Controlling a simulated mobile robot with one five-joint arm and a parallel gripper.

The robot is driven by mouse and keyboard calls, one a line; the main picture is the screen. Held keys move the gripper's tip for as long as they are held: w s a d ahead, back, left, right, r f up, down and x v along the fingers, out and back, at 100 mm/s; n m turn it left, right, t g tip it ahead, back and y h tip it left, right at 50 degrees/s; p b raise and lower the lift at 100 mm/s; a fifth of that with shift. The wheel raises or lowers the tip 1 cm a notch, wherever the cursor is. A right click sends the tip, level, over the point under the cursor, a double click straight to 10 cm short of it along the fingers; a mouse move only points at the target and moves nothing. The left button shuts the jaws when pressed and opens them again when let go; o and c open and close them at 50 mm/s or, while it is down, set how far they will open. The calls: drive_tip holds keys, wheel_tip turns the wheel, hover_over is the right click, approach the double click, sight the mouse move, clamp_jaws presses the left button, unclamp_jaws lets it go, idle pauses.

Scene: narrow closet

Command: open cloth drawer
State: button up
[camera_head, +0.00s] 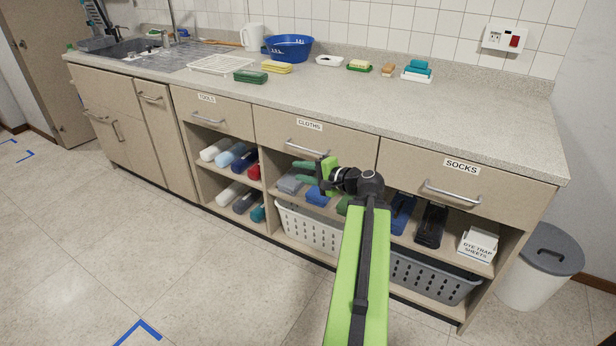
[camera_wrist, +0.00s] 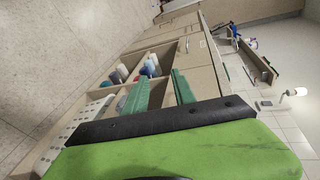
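The cloths drawer (camera_head: 345,143), labelled CLOTHS, is the middle one in the counter's upper row. Its front is flush with the cabinet, so it is shut. Its curved metal handle (camera_head: 306,149) runs across the front. My gripper (camera_head: 298,172) is just below the handle in the picture, in front of the open shelf, with its dark green fingers pointing left. The fingers are apart with nothing between them; they also show spread in the wrist view (camera_wrist: 160,77). I see no contact with the handle.
The tools drawer (camera_head: 214,113) is to the left and the socks drawer (camera_head: 466,179) to the right, both shut. Open shelves below hold rolled cloths and baskets (camera_head: 309,229). A lidded bin (camera_head: 540,268) stands at the right end. The floor in front is clear.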

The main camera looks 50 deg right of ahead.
drive_tip(key=s+d+m+t+h+b, duration=0.2)
drive_tip(key=s+d+m+h, duration=0.2)
drive_tip(key=s+d, duration=0.45)
drive_tip(key=b, duration=0.1)
approach(305, 149)
drive_tip(key=w, duration=0.3)
drive_tip(key=w+d, duration=0.1)
drive_tip(key=w, duration=0.2)
drive_tip(key=w+d+f, duration=0.1)
drive_tip(key=w, duration=0.3)
drive_tip(key=shift+w, duration=0.1)
clamp_jaws()
idle(0.4)
